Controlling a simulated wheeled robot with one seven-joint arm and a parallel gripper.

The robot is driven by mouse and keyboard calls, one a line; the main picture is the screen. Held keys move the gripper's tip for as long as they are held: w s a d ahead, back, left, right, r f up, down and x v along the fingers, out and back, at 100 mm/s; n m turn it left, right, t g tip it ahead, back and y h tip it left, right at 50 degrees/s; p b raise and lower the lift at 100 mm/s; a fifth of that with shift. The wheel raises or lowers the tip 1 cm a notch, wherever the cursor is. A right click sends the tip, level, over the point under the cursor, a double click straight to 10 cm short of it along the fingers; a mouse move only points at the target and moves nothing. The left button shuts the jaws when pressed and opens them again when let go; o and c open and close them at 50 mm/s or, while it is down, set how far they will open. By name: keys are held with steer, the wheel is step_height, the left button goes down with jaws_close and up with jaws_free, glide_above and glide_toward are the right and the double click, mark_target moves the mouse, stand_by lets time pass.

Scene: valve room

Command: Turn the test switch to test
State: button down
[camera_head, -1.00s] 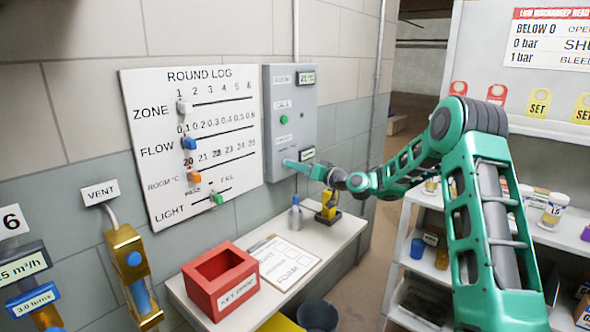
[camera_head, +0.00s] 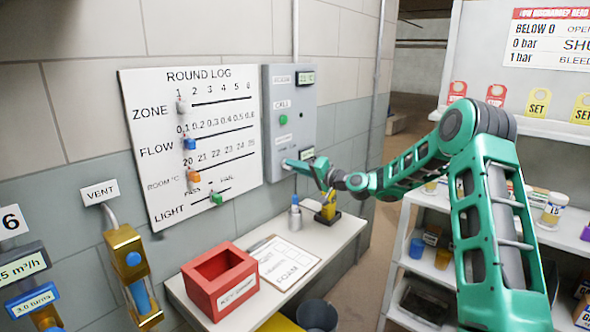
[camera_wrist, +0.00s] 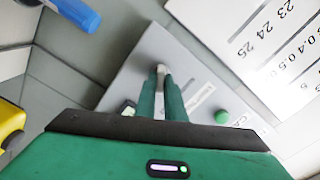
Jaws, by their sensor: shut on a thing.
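The grey switch panel (camera_head: 305,118) is fixed to the wall right of the round log board. It has small displays, a green button (camera_head: 283,119) and a switch low on its front. My gripper (camera_head: 288,163) is at that low switch. In the wrist view its two green fingers (camera_wrist: 161,72) are close together on the small pale switch (camera_wrist: 160,67). The fingers cover most of the switch, so its setting cannot be read. The green button shows beside them in the wrist view (camera_wrist: 222,117).
A narrow bench (camera_head: 335,237) below holds a red box (camera_head: 219,285), a clipboard (camera_head: 285,260), a spray bottle (camera_head: 295,215) and a yellow-and-black object (camera_head: 327,207). The round log board (camera_head: 200,140) is close on the left. Shelves (camera_head: 400,285) stand at right.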

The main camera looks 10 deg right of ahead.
steer(key=shift+w+d+f, duration=0.1)
steer(key=shift+w+d, duration=0.05)
steer(key=shift+d, duration=0.3)
steer(key=c, duration=1.8)
jaws_free()
steer(key=shift+c, duration=0.2)
steer(key=shift+a, duration=0.2)
steer(key=v, duration=1.1)
steer(key=shift+a+f, duration=0.1)
